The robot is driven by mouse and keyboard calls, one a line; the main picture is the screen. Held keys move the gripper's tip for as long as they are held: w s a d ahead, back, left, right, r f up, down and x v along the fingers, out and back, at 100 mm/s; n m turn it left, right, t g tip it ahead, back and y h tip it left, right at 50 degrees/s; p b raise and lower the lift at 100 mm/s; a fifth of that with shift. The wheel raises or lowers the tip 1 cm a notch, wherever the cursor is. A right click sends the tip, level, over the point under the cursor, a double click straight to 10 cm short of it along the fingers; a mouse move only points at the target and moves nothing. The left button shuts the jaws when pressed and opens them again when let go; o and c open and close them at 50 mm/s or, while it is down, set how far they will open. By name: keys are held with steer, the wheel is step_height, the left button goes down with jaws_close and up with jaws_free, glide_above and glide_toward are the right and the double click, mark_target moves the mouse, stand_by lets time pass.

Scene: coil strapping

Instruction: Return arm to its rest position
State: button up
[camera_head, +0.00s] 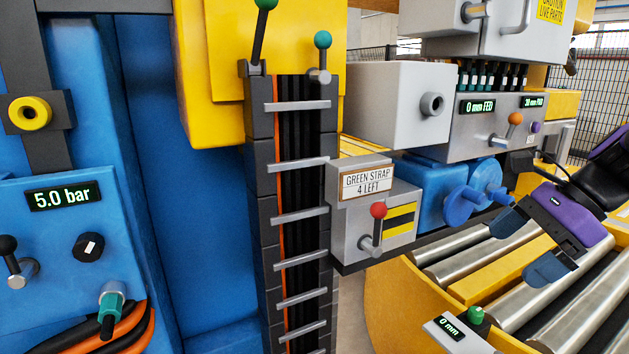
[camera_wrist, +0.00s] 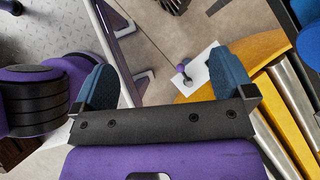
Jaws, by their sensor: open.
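My gripper (camera_head: 530,240) is at the right of the head view, above the rollers. Its purple body has two dark blue fingers set wide apart, with nothing between them. In the wrist view my gripper (camera_wrist: 160,85) is also open and empty, with the floor and a small white panel beyond the fingers. It touches nothing that I can see. My arm runs off the right edge of the head view.
Metal rollers (camera_head: 555,290) in a yellow frame (camera_head: 400,310) lie below my gripper. A grey box labelled "GREEN STRAP 4 LEFT" (camera_head: 366,182) with a red-knobbed lever stands left of it. A control panel (camera_head: 500,125) is behind. A blue machine (camera_head: 60,240) fills the left.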

steer(key=s+a+r+n+t+h, duration=0.1)
steer(key=s+r+n+h, duration=0.1)
steer(key=n, duration=0.8)
steer(key=s+a+r+n+t+h, duration=0.2)
steer(key=s+n+h, duration=0.3)
steer(key=n, duration=0.4)
steer(key=shift+r+n, duration=0.4)
steer(key=shift+r, duration=0.3)
